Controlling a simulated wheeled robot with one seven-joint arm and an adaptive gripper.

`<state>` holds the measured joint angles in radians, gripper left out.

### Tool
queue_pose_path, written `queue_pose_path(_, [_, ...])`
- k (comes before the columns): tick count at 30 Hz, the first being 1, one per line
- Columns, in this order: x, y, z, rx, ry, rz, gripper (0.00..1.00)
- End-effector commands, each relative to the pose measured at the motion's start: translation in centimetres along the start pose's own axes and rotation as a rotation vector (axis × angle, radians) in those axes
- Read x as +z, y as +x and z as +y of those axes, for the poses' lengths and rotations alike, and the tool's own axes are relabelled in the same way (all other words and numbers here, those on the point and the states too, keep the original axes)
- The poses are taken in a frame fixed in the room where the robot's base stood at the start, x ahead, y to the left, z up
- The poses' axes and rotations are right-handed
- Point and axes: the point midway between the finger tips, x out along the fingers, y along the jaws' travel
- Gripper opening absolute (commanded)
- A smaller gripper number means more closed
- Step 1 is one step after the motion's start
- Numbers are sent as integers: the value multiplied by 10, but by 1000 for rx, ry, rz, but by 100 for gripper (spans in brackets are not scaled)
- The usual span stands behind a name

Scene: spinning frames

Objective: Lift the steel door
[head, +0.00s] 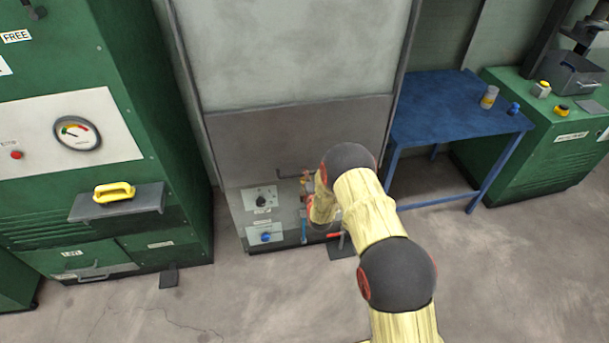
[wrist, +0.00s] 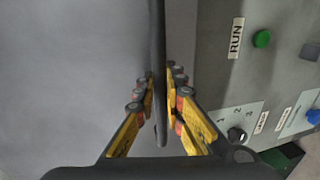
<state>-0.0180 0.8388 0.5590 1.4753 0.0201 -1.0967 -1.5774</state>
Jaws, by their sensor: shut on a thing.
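The steel door (head: 300,130) is a grey panel low in the tall frame at the middle of the head view. Its lower edge is just above a control panel. A dark bar handle (head: 290,177) sits near that edge, and it also runs upright through the wrist view (wrist: 159,40). My gripper (wrist: 161,92) has its yellow fingers on both sides of the bar, shut on it. In the head view my gripper (head: 306,183) is at the right end of the handle, partly hidden by my arm.
The control panel (head: 284,213) below the door has a dial and a blue knob; the wrist view shows a green button (wrist: 262,39) by a RUN label. A blue table (head: 440,105) stands right. A green cabinet (head: 150,60) with a gauge stands left. Floor in front is clear.

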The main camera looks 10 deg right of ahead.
Motion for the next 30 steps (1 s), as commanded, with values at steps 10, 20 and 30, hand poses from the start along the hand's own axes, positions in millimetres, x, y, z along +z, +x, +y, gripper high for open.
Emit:
queue_pose_path(10, [0,-17,89,10,0,0,0])
queue_pose_path(20, [0,-41,204,11,0,0,0])
queue_pose_path(30, [0,-60,297,10,0,0,0])
